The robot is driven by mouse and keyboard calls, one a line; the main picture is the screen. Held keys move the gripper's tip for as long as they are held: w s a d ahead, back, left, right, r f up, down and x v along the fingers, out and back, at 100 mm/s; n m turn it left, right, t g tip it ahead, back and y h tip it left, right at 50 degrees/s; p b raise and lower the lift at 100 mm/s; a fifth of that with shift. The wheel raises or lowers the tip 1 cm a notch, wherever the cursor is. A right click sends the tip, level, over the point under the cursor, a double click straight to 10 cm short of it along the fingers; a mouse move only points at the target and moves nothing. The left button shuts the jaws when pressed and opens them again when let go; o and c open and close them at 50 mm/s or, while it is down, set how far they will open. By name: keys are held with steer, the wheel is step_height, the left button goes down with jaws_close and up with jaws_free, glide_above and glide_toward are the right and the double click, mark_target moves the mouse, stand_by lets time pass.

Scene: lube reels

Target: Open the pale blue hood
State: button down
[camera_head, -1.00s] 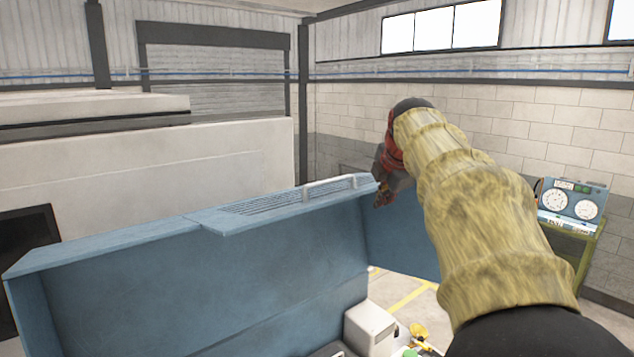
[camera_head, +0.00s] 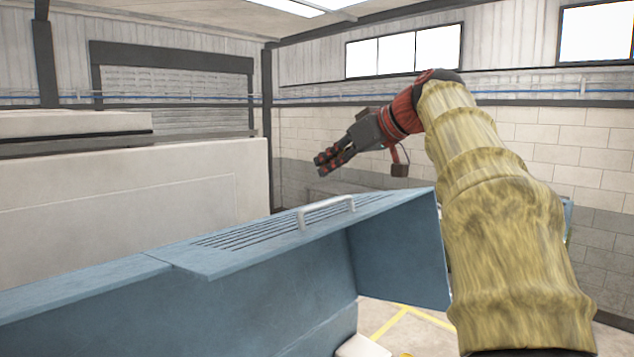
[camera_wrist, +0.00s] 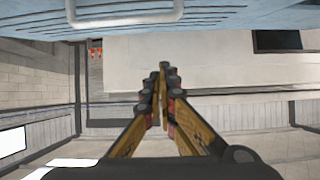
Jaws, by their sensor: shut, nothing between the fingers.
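The pale blue hood (camera_head: 110,295) fills the lower left of the head view. It stands raised, with its hollow inner side and a side wall showing. A louvred strip runs along its top and carries a pale grey handle (camera_head: 327,211). My gripper (camera_head: 322,161) is above and beyond the handle, apart from it, pointing left. Its fingers are shut and empty. In the wrist view the fingers (camera_wrist: 163,70) meet in the middle, and the handle (camera_wrist: 125,18) shows at the top, clear of them, against the louvred hood (camera_wrist: 220,12). The hood's lower part is out of view.
A large off-white machine body (camera_head: 130,200) stands behind the hood at left. A block wall (camera_head: 530,140) with windows is at the back right. Yellow floor lines (camera_head: 390,322) show below the hood. The air around my gripper is clear.

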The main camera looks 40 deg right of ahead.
steer(key=w+f, duration=0.1)
steer(key=f, duration=0.1)
steer(key=w+f+p, duration=0.1)
steer(key=w+f, duration=0.1)
steer(key=w+f+p, duration=0.1)
steer(key=w+f, duration=0.1)
steer(key=f, duration=0.1)
steer(key=shift+w+a, duration=0.15)
steer(key=shift+a, duration=0.25)
steer(key=shift+w+f, duration=0.15)
steer(key=shift+f, duration=0.2)
steer(key=shift+s+r, duration=0.1)
steer(key=shift+s, duration=0.1)
